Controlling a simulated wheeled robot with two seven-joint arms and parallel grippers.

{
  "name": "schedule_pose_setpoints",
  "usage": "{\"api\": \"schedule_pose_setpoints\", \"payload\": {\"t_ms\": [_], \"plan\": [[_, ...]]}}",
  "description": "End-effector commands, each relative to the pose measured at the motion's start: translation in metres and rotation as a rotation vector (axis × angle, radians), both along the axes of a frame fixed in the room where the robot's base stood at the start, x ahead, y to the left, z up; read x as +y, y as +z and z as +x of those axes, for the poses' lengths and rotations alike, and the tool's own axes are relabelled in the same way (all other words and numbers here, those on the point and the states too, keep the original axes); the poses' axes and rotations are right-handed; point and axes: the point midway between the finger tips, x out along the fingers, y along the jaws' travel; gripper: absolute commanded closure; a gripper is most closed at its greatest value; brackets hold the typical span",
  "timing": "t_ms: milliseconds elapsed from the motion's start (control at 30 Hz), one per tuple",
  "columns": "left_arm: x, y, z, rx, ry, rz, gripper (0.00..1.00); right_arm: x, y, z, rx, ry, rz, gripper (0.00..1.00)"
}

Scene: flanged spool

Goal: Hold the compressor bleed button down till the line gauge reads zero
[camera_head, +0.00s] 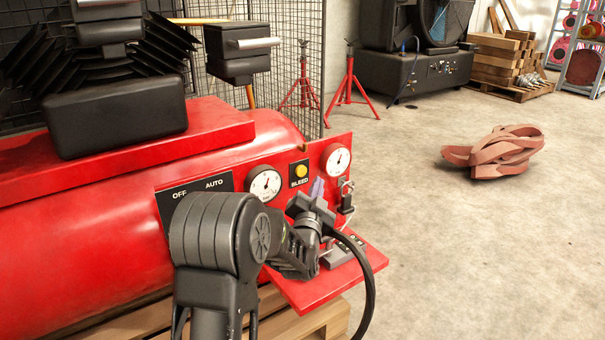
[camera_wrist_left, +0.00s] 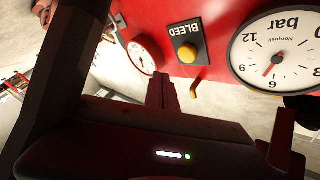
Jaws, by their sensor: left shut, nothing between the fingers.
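The yellow bleed button (camera_head: 301,171) sits on a black BLEED plate on the red compressor panel; it also shows uncovered in the left wrist view (camera_wrist_left: 187,53). A white dial gauge (camera_head: 265,183) is left of it and another (camera_head: 337,160) is right of it. The wrist view shows the left gauge (camera_wrist_left: 301,45) large, marked bar, and the other (camera_wrist_left: 145,55) small. I cannot tell which is the line gauge or read either surely. My left gripper (camera_head: 318,187) is shut and empty, just below and right of the button in the head view, apart from it. My right gripper is not in view.
The red compressor tank (camera_head: 90,235) with a black pump (camera_head: 115,115) fills the left. A red shelf (camera_head: 310,290) juts out below the panel. A small brass hook (camera_wrist_left: 195,90) is near the button. A reddish strap coil (camera_head: 495,152) lies on open floor at right.

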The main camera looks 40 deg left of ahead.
Motion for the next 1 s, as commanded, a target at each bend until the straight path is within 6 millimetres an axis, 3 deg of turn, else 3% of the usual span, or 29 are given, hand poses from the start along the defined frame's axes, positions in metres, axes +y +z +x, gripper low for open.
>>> {"api": "schedule_pose_setpoints", "payload": {"t_ms": [100,367,1000], "plan": [[0.016,-0.002,0.004,-0.001,0.002,0.001,1.0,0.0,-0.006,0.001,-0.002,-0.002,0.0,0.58],[0.034,-0.001,0.01,0.0,0.001,0.0,1.0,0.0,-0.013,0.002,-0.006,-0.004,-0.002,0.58],[0.035,0.0,0.011,0.001,0.001,0.0,1.0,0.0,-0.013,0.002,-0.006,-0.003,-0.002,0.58]]}}
